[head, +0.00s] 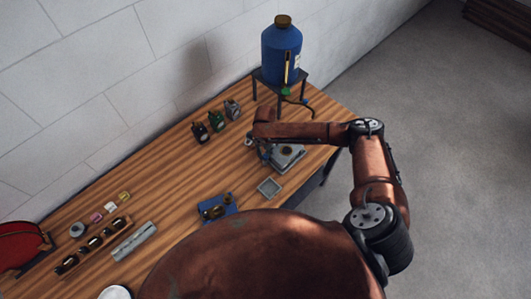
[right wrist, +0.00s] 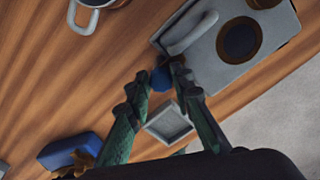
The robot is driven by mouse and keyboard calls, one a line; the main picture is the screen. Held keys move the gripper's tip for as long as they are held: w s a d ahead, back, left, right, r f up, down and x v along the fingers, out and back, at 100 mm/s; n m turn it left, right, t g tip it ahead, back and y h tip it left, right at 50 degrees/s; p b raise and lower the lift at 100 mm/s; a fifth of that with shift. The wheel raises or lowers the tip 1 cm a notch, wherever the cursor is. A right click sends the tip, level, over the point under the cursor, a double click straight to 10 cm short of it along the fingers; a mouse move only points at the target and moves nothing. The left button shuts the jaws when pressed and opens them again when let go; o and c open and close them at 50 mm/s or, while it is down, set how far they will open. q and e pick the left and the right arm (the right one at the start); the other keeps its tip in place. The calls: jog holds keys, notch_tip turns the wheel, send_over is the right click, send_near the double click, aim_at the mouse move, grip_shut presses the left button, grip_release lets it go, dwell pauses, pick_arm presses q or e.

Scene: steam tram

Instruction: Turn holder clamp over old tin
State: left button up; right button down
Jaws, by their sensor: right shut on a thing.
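My right gripper (head: 264,153) reaches over the table at the left side of a grey metal unit (head: 289,157). In the right wrist view the gripper (right wrist: 160,76) is shut on a small blue part (right wrist: 161,80), which I take to be the holder clamp's handle. A rounded grey bar (right wrist: 192,34) lies just beyond the fingertips, over the unit's edge; I cannot tell if it joins the blue part. A shallow square grey tray (head: 269,187), perhaps the old tin, sits on the table in front of the unit. It also shows below the fingers (right wrist: 170,126). My left gripper is not in view.
A blue tank (head: 281,50) stands on a dark stand behind the unit. Several small jugs (head: 216,120) stand along the wall side. A blue stand with brass-coloured parts (head: 217,207) lies left of the tray. The wooden table (head: 170,170) is clear between these and the jugs.

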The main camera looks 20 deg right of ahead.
aim_at(265, 155)
jog(key=shift+s+f, duration=0.1)
jog(key=c, duration=1.7)
grip_release()
notch_tip(265, 155, up, 12)
jog(key=shift+r, duration=0.1)
